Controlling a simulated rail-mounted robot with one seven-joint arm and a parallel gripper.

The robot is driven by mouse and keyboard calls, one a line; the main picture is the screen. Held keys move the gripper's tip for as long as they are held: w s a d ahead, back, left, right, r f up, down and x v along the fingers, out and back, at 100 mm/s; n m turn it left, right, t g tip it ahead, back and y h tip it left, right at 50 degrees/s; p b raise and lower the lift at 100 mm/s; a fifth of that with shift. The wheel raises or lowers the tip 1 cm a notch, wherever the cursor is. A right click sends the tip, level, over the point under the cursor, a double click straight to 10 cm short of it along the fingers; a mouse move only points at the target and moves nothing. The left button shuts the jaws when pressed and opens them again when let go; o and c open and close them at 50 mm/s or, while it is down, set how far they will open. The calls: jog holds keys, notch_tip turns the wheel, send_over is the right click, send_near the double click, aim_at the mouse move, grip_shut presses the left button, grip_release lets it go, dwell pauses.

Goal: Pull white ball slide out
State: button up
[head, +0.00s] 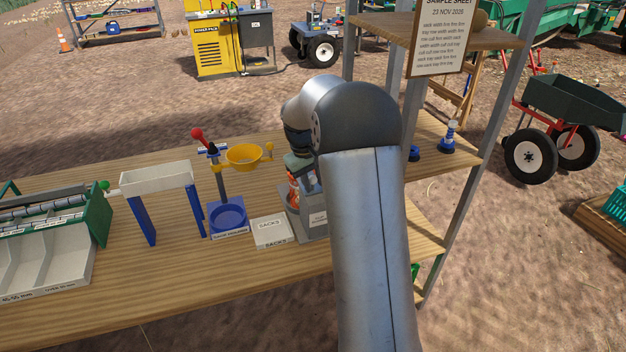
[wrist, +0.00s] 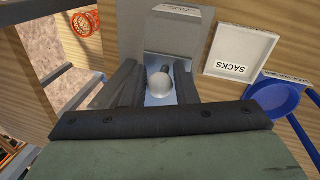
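A white ball (wrist: 159,85), seemingly a knob on a short dark rod, shows in the middle of the wrist view, in front of a grey box-like unit (wrist: 160,33). My gripper (wrist: 160,80) has its two dark fingers on either side of the ball. Narrow gaps seem to show between ball and fingers, so it looks open. In the head view the grey unit (head: 316,224) stands on the table, right of the sacks tray. There my arm hides the ball and most of the gripper.
A white tray marked SACKS (head: 271,231) lies beside the unit, with a blue-based stand (head: 228,217) holding a yellow ring left of it. A white trough on blue legs (head: 156,178) and a green-sided bin rack (head: 98,215) stand further left. Shelf posts (head: 470,185) rise at right.

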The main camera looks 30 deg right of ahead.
grip_shut()
jog(key=shift+s+a+b, duration=0.15)
jog(key=shift+s+b, duration=0.4)
jog(key=shift+s, duration=0.7)
jog(key=shift+s+a+b, duration=0.15)
jog(key=shift+s+b, duration=0.35)
jog(key=shift+s, duration=0.75)
jog(key=o, duration=0.5)
grip_release()
jog(key=shift+s, duration=0.1)
notch_tip(320, 180, up, 6)
jog(key=p, duration=0.4)
